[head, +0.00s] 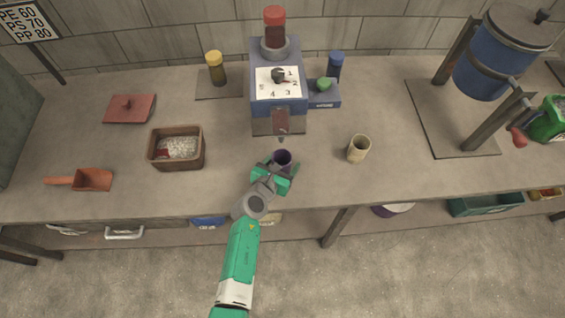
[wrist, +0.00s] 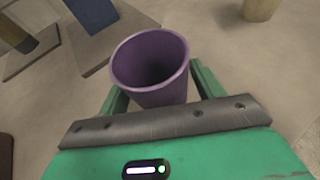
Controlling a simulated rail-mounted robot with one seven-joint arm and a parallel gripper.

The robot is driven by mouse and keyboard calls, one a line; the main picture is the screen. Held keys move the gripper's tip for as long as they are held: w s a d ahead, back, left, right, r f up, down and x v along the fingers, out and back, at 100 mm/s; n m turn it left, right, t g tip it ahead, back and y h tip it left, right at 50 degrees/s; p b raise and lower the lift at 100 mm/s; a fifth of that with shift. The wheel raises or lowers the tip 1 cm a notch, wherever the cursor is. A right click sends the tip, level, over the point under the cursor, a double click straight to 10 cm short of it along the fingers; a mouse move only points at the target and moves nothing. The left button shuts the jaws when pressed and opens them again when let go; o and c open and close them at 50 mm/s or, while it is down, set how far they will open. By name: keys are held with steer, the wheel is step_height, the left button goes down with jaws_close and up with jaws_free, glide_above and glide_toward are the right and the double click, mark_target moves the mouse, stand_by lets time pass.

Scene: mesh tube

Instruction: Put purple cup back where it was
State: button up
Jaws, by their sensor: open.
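The purple cup (head: 282,159) stands upright on the bench in front of the blue machine. In the wrist view the purple cup (wrist: 151,62) looks empty, with its dark inside showing. My gripper (head: 274,174) is at the cup from the front side. In the wrist view its two green fingers (wrist: 158,92) lie on either side of the cup's lower part. The jaws are open around the cup. The fingertips are partly hidden behind the cup.
The blue machine (head: 278,93) with a numbered dial stands just behind the cup. A beige cup (head: 358,148) stands to the right. A brown box (head: 175,164) of pale pellets and an orange scoop (head: 92,180) are to the left. The bench between the purple and beige cups is clear.

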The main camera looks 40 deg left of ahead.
steer(key=shift+r, duration=0.15)
steer(key=p+v, duration=0.4)
steer(key=v, duration=0.8)
steer(key=shift+p, duration=0.35)
